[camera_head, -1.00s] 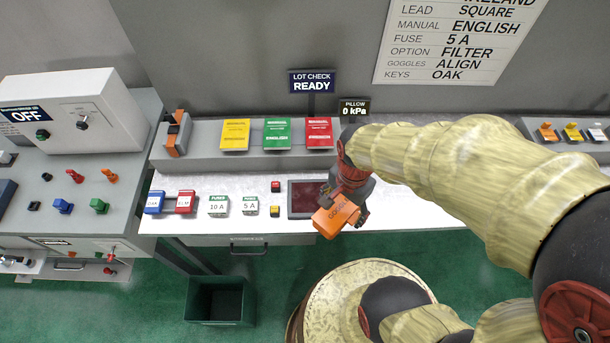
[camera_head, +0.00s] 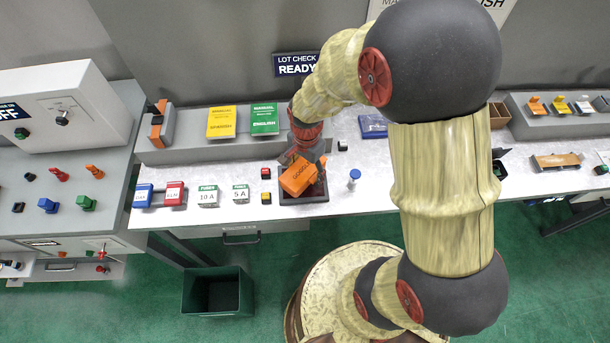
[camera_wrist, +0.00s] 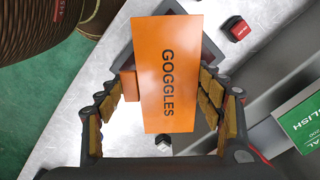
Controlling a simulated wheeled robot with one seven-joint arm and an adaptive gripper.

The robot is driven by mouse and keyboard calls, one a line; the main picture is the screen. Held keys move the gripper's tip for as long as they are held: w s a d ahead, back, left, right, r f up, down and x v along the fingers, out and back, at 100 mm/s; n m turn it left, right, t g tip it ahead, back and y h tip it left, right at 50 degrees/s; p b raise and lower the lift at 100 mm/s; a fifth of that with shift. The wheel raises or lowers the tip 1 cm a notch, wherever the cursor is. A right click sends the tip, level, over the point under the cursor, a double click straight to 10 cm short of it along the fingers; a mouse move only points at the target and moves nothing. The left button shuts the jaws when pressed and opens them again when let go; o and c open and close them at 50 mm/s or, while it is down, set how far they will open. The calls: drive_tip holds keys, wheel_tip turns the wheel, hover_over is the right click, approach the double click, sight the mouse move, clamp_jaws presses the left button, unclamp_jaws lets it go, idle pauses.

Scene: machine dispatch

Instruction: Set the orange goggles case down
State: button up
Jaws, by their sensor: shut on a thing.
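The orange goggles case (camera_head: 298,177), marked GOGGLES, is in my gripper (camera_head: 306,168) in the head view. It is tilted and over the dark square tray (camera_head: 317,193) on the white bench. In the wrist view the case (camera_wrist: 166,75) lies between the two padded fingers of my gripper (camera_wrist: 158,95). The case hides most of the tray, and I cannot tell whether it touches the tray.
A red button (camera_head: 265,173) and a yellow button (camera_head: 266,198) sit left of the tray. Fuse boxes (camera_head: 208,196) stand further left. A blue-topped stamp (camera_head: 354,178) stands to the right. Manuals (camera_head: 221,122) lean on the raised shelf behind. A green bin (camera_head: 217,292) is on the floor.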

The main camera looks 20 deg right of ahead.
drive_tip(key=shift+w+f, duration=0.2)
drive_tip(key=shift+f, duration=1.55)
drive_tip(key=shift+f+b, duration=0.2)
drive_tip(key=shift+b, duration=0.15)
drive_tip(key=o, duration=1.3)
